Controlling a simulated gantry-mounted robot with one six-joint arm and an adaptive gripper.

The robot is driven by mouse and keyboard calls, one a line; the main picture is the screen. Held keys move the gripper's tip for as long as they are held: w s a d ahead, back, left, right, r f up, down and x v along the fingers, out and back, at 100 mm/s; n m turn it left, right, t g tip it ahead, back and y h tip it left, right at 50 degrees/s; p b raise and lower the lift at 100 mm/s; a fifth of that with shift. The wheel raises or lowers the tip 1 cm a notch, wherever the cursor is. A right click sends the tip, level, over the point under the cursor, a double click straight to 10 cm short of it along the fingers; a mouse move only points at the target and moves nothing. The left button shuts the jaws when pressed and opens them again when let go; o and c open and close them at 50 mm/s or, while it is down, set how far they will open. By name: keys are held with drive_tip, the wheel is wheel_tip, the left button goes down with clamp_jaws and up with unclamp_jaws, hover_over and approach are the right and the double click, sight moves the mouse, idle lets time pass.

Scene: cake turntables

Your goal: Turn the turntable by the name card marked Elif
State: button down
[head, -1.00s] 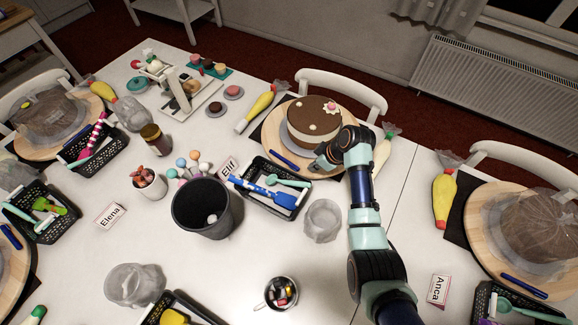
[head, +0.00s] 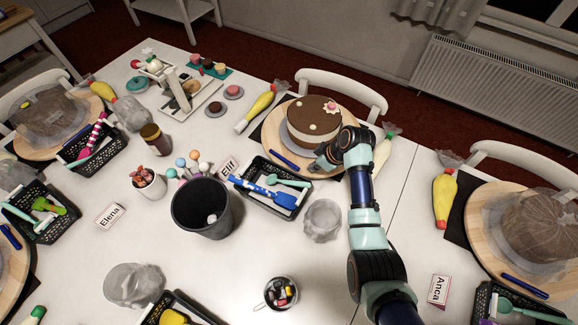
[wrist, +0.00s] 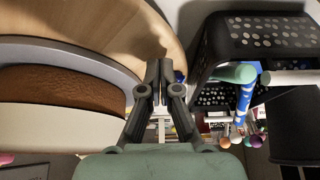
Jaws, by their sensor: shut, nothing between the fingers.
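The name card marked Elif (head: 228,167) stands on the table left of a black basket. Beyond the basket, the wooden turntable (head: 337,157) carries a round cake (head: 314,121) with brown top, pale band and a pink decoration. My gripper (head: 318,165) is at the turntable's near edge, between cake and basket. In the wrist view my gripper (wrist: 159,68) is shut and empty, its fingertips over or against the wooden turntable's edge (wrist: 130,20); whether they touch cannot be told. The cake (wrist: 60,90) is on the left there. The arm hides part of the turntable's right side.
The black basket (head: 262,204) holding blue and teal tools stands close by my gripper; it also shows in the wrist view (wrist: 215,45). A blue pen (head: 284,159), a clear bag (head: 322,220) and a dark bin (head: 200,212) are near. Covered cakes stand at other places.

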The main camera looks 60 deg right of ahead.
drive_tip(key=shift+f, duration=0.55)
drive_tip(key=s+d, duration=0.4)
drive_tip(key=s, duration=0.1)
drive_tip(key=shift+d+b, duration=0.15)
drive_tip(key=shift+b, duration=0.25)
drive_tip(key=shift+w, duration=0.1)
drive_tip(key=d+b, duration=0.1)
drive_tip(key=s+d+b, duration=0.1)
drive_tip(key=d, duration=0.1)
drive_tip(key=s+d+b, duration=0.1)
drive_tip(key=b, duration=0.1)
drive_tip(key=shift+s+d+f, duration=0.2)
drive_tip(key=shift+d+f, duration=0.05)
drive_tip(key=shift+d, duration=0.05)
drive_tip(key=shift+s+d+r+b, duration=0.1)
drive_tip(key=shift+s+d+b, duration=0.1)
drive_tip(key=shift+d+b, duration=0.15)
drive_tip(key=shift+s+d+r, duration=0.1)
drive_tip(key=shift+r, duration=0.1)
